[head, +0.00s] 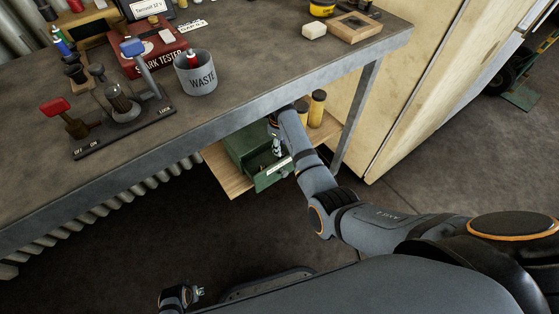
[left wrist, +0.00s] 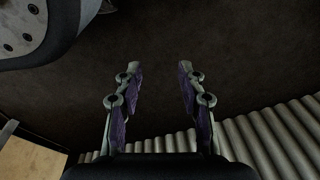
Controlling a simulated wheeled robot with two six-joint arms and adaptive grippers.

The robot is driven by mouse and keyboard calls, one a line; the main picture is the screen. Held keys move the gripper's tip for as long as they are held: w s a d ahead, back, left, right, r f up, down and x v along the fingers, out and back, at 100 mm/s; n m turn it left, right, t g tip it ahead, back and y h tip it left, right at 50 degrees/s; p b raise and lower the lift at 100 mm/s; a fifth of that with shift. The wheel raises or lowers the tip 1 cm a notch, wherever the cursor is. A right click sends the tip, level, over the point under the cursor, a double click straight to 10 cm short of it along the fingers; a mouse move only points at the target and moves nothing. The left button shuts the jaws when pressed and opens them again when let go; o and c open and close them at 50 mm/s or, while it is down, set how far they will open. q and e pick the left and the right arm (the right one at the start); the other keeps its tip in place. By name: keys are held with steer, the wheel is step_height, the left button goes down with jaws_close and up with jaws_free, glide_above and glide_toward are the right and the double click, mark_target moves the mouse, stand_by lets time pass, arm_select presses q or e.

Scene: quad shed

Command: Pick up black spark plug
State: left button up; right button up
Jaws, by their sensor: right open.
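I cannot make out a black spark plug for certain in either view. A green drawer box (head: 240,147) stands on the wooden shelf under the bench, and its drawer (head: 268,182) is pulled out. My right gripper (head: 279,150) is open at the drawer, pointing down into it. What lies inside the drawer is too small and partly hidden by the gripper and arm. My left gripper (left wrist: 159,67) is open and empty above the dark floor in the left wrist view. It also shows at the bottom of the head view (head: 198,293).
The bench (head: 250,75) overhangs the shelf (head: 226,172). On it stand a waste cup (head: 196,75) holding a red-topped item, a red spark tester (head: 150,50) and a lever stand (head: 120,125). Yellow cylinders (head: 317,108) stand beside the drawer box. A bench leg (head: 357,115) is right of it.

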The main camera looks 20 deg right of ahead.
mark_target(283, 154)
steer(key=f, duration=0.2)
steer(key=f+b, duration=0.1)
steer(key=f, duration=0.1)
steer(key=f+b, duration=0.1)
steer(key=f, duration=0.1)
steer(key=shift+w+d+f, duration=0.1)
steer(key=shift+w+d, duration=0.25)
steer(key=shift+d, duration=0.05)
steer(key=shift+f, duration=0.2)
arm_select(q)
steer(key=w+d+r, duration=0.2)
steer(key=w+r, duration=0.1)
steer(key=r, duration=0.3)
steer(key=shift+w, duration=0.3)
arm_select(e)
jaws_close()
